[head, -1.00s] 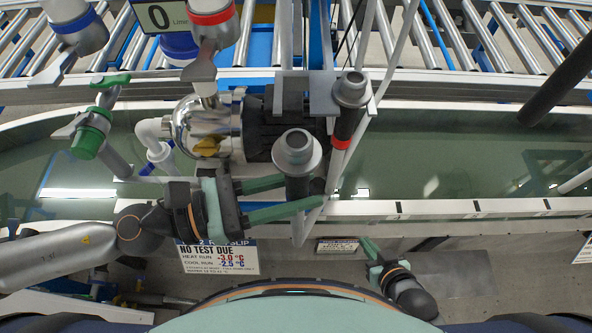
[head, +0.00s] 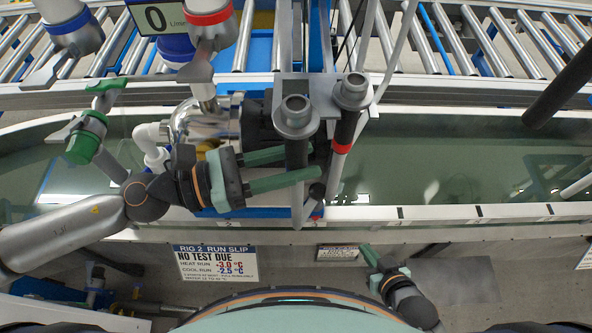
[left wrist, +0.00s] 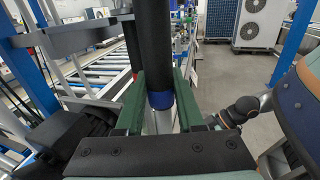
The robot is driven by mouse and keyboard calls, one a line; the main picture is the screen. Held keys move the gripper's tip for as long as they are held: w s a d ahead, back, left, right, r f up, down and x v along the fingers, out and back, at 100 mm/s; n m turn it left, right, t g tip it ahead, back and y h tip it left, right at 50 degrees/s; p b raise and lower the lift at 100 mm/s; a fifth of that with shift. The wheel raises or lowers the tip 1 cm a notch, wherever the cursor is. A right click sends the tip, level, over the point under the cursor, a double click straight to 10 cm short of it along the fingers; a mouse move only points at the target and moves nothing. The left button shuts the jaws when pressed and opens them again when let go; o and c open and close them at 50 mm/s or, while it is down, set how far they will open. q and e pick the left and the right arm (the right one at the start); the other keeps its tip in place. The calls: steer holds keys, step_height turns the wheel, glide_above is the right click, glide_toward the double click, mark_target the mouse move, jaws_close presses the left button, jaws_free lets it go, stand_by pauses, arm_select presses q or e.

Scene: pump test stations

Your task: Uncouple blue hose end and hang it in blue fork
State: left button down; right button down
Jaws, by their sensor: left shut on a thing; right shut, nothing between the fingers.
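The blue hose end (head: 297,150) has a grey coupling head, a black grip and, in the left wrist view, a blue band (left wrist: 160,101). My left gripper (head: 308,163) is shut around its grip, holding it upright. Its head is at the left side of the grey fork bracket (head: 320,88); I cannot tell whether it is seated. The bracket also shows in the left wrist view (left wrist: 75,38). A red-banded hose end (head: 348,120) stands at the bracket's right side. My right gripper (head: 368,256) is shut and empty, low in the head view.
The steel pump (head: 205,125) and valves with red (head: 210,14), green (head: 85,142) and blue (head: 70,20) parts stand left of the bracket. A roller conveyor (head: 450,45) runs behind. A run slip sign (head: 215,262) is in front. The green trough floor (head: 450,160) at right is open.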

arm_select(q)
steer(key=shift+w+f+b, duration=0.2)
steer(key=shift+w+b, duration=0.25)
steer(key=shift+w, duration=0.5)
steer(key=shift+w+f+b, duration=0.15)
steer(key=shift+w+b, duration=0.3)
steer(key=shift+w, duration=0.55)
steer(key=shift+w+f+b, duration=0.2)
steer(key=shift+w+b, duration=0.25)
steer(key=shift+w, duration=0.5)
steer(key=c, duration=0.6)
jaws_free()
steer(key=shift+c, duration=0.2)
steer(key=shift+o, duration=1)
steer(key=shift+f, duration=0.1)
